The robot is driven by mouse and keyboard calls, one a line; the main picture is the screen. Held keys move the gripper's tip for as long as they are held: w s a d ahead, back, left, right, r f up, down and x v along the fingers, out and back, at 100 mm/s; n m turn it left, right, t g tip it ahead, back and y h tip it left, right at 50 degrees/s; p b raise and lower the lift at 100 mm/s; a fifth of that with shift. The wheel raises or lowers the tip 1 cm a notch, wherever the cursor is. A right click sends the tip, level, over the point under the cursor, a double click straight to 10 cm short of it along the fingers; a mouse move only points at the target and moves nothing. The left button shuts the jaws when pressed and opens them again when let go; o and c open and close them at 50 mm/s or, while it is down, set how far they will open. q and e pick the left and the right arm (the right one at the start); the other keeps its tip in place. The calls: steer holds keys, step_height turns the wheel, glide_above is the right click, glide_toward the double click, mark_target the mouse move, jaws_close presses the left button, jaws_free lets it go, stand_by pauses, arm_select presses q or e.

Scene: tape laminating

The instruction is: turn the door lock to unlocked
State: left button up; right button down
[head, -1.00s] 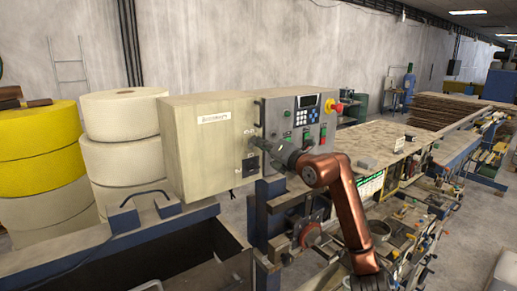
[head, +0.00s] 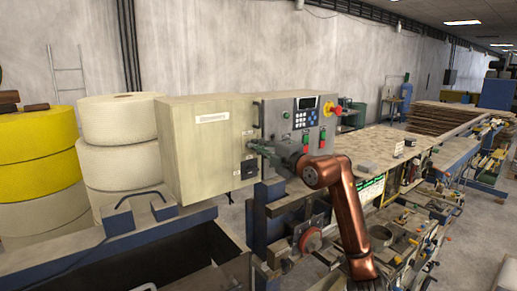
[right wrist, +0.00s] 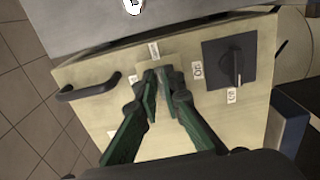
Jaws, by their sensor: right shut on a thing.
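My left gripper is not in view.
A grey control panel (head: 290,125) with buttons and a red emergency knob (head: 332,108) adjoins the cabinet on the right. Large tape rolls (head: 118,120) stand at left. A blue machine frame (head: 150,222) runs below. A long worktable (head: 370,148) extends right.

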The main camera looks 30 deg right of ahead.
steer(key=shift+m, duration=0.3)
steer(key=c, duration=2.1)
jaws_free()
steer(key=shift+d, duration=0.15)
steer(key=shift+s, duration=0.1)
steer(key=s, duration=1.1)
steer(key=shift+s+d, duration=0.4)
